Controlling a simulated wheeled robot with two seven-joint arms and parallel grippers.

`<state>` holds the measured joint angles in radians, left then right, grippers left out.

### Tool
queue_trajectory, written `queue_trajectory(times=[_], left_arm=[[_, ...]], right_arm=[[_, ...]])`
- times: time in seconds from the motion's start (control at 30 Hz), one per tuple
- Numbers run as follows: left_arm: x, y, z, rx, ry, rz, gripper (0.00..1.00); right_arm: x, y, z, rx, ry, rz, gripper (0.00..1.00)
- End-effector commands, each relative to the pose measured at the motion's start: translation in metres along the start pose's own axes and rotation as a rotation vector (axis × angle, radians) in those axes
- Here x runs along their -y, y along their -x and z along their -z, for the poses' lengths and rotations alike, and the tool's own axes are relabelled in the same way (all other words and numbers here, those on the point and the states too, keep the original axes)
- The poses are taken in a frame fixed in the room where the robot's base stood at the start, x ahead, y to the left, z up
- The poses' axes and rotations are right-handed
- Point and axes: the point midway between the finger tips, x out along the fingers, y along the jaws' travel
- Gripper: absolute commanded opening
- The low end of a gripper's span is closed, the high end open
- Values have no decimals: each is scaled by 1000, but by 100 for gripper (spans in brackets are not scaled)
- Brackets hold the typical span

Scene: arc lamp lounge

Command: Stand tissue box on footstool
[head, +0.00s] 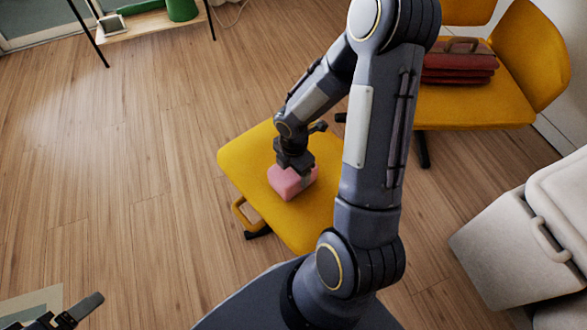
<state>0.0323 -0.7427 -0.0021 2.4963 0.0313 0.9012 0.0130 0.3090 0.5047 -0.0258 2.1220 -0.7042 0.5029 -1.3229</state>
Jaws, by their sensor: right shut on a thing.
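A pink tissue box (285,183) is on or just above the yellow footstool (246,160), near the middle of its seat. I cannot tell whether its underside touches the seat. My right gripper (297,172) points down and is shut on the top of the box. The gripper and arm hide part of the box and the right part of the footstool. My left gripper (78,312) shows only in part at the bottom left corner, away from the box and footstool.
A yellow chair (475,105) with a red bag (458,66) stands at the upper right. A pale lidded bin (505,250) is at the right edge. A shelf table (150,22) holds green items at the upper left. The wooden floor left of the footstool is clear.

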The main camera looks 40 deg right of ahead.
Motion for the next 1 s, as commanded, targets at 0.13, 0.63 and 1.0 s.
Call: queue_trajectory(times=[0.13, 0.63, 1.0], left_arm=[[0, 0, 0, 0, 0, 0, 80], [-5, 10, 5, 0, 0, 0, 80], [-18, 40, 20, 0, 0, 0, 80]], right_arm=[[0, 0, 0, 0, 0, 0, 94], [0, 22, -1, 1, -1, -3, 99], [-1, 99, 0, 1, -2, -4, 99]])
